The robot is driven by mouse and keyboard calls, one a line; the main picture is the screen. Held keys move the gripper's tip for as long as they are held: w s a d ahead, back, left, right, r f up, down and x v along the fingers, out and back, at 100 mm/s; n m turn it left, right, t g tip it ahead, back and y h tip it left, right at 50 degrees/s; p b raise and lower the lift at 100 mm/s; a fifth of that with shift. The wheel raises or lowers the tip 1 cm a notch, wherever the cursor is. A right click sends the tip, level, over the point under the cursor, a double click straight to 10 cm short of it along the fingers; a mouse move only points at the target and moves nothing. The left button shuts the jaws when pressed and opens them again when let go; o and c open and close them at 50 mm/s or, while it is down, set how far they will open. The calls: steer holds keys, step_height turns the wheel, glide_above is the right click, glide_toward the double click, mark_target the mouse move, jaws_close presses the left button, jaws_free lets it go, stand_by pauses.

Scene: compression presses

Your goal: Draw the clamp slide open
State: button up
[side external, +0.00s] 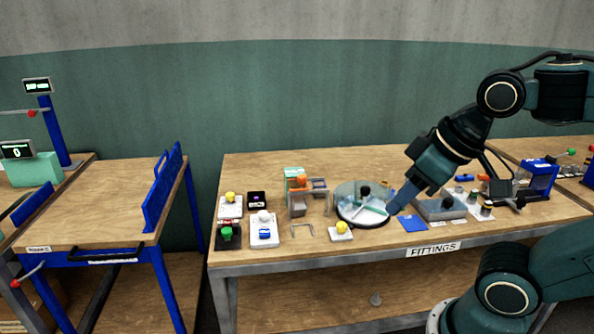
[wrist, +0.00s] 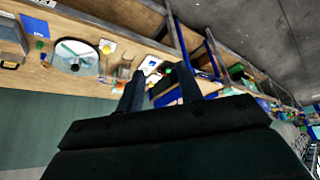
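My gripper (side external: 396,206) hangs over the fittings bench, pointing down and to the left, beside the right edge of a round clear-covered dish (side external: 347,216). In the wrist view its two dark fingers (wrist: 160,82) stand apart with nothing held between them. No part is clearly recognisable as the clamp slide. A grey block with a black knob (side external: 440,208) sits right of my gripper, and a blue fixture with dark jaws (side external: 538,178) stands farther right. I cannot tell which of them, if either, carries the slide, or whether it is open.
The bench (side external: 270,173) holds small button and knob pads at left, including a yellow knob (side external: 341,228), and a grey bracket stand (side external: 298,203). A blue plate (side external: 413,223) lies near the front edge. A separate table (side external: 95,222) with blue rails stands left, across a gap.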

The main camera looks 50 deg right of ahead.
steer(key=shift+o, duration=0.2)
steer(key=o, duration=0.3)
steer(key=w+m, duration=0.2)
steer(key=w, duration=2.2)
steer(key=w+f+m+g+h, duration=0.1)
steer(key=w+f+m, duration=0.1)
steer(key=w+f, duration=1.5)
steer(key=shift+w+a+f+h, duration=0.2)
steer(key=shift+w+a+h, duration=0.2)
steer(key=shift+w, duration=0.75)
steer(key=shift+f+g, duration=0.1)
steer(key=shift+g, duration=0.2)
